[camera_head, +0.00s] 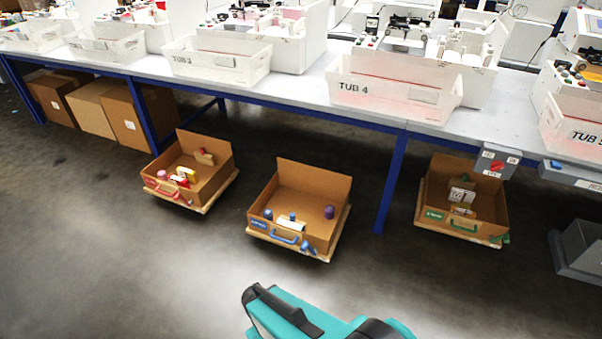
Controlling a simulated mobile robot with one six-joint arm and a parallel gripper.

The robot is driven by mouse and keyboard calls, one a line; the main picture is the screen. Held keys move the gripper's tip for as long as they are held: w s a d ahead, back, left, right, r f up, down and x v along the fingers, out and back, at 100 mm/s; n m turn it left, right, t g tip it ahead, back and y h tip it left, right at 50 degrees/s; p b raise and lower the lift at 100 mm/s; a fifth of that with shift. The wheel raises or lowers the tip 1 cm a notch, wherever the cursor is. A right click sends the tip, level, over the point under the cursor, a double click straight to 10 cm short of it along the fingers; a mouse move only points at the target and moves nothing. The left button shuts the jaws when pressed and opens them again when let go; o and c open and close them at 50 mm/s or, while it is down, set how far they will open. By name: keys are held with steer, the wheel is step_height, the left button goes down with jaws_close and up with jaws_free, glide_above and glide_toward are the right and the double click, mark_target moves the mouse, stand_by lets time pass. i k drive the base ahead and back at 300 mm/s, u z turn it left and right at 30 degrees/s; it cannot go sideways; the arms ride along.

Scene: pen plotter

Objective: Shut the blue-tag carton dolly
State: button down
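The blue-tag carton dolly (325,196) stands on the floor at the middle, out in front of the long table. It is an open-topped brown carton on a flat wooden base, its back panel standing high. Its front face carries a blue tag (258,224) and a blue handle (285,238); another small blue part sits at the front right corner. Inside are a purple item (329,212), a white item (291,224) and small blue items. My teal and black arm shows at the bottom edge, apart from the carton. My gripper cannot be made out.
A red-tag carton dolly (222,164) stands to the left and a green-tag one (487,203) to the right. Blue table legs (391,185) stand between. A grey box (580,250) is at the far right. White tubs (350,92) line the table (300,85). The front floor is clear.

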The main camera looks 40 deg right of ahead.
mark_target(305, 191)
steer(key=z, duration=0.1)
steer(key=i, duration=0.95)
steer(key=u, duration=0.05)
